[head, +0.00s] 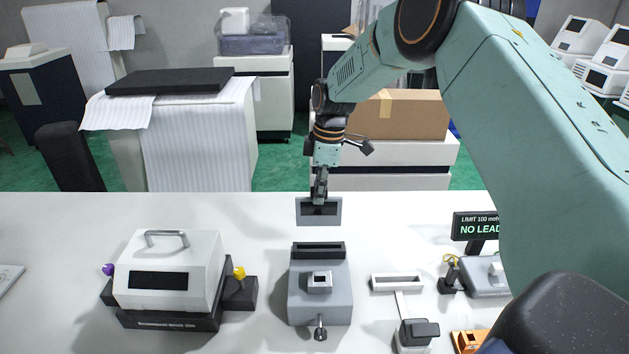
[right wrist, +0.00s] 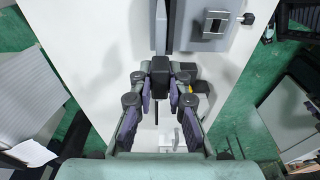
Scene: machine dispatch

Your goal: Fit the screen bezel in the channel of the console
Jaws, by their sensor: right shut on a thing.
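The screen bezel (head: 301,217) is a small grey rectangular frame around a dark panel. It hangs upright below my right gripper (head: 319,196), which is shut on its upper part. The console (head: 300,300) is a grey block on the white table, with a dark slotted channel (head: 318,249) along its back and a small square display on top. In the head view the bezel is just above the channel and apart from it. The right wrist view shows the gripper fingers (right wrist: 160,98) from behind and the console (right wrist: 205,22) beyond. My left gripper is not in view.
A white machine with a handle (head: 170,265) stands left of the console. A small white frame on a stand (head: 397,283) and a black sign (head: 475,227) are to the right. The table (head: 150,212) is clear on both sides of the bezel.

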